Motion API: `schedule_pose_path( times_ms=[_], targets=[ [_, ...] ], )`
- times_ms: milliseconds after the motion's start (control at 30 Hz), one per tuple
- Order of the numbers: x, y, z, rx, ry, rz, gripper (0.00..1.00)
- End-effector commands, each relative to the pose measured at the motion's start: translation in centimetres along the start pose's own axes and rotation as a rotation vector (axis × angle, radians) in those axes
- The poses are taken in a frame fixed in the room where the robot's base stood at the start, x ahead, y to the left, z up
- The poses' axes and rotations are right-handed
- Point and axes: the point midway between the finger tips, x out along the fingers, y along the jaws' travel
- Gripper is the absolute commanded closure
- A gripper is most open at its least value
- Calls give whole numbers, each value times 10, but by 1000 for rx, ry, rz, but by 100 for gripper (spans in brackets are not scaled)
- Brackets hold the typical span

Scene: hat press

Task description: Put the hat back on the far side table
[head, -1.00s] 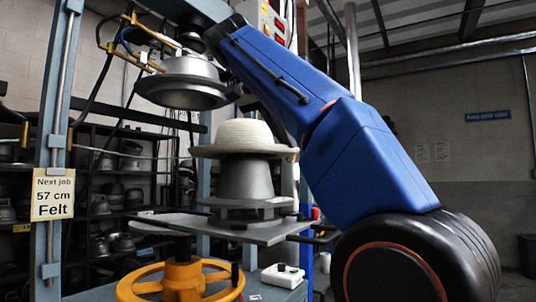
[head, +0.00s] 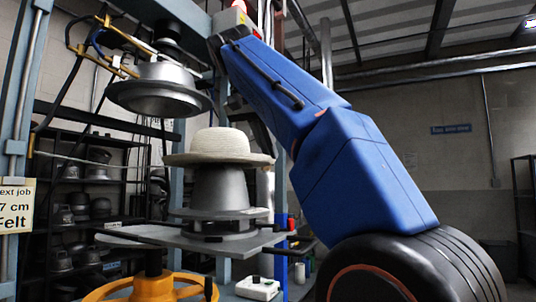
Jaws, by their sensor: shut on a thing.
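The hat (head: 219,146), pale and straw-coloured with a round crown and wide brim, is level at the top of the grey metal hat block (head: 221,187). I cannot tell whether it touches the block or hangs just above it. My blue arm reaches up and over from the right. My gripper (head: 262,138) shows only as a dark part coming down behind the arm at the hat's right side. It is shut on the hat there, but its fingertips are mostly hidden. The far side table cannot be made out.
The press's metal upper die (head: 160,88) hangs up and left of the hat. The press plate (head: 180,238) lies under the block, with a yellow handwheel (head: 150,287) below. Dark shelves (head: 100,180) with metal moulds stand behind.

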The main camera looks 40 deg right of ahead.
Motion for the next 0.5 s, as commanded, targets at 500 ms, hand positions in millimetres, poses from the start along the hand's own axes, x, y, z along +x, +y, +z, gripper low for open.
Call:
schedule_pose_path(
  times_ms=[500],
  targets=[
    [-12,31,-11,3,0,1,100]
  ],
)
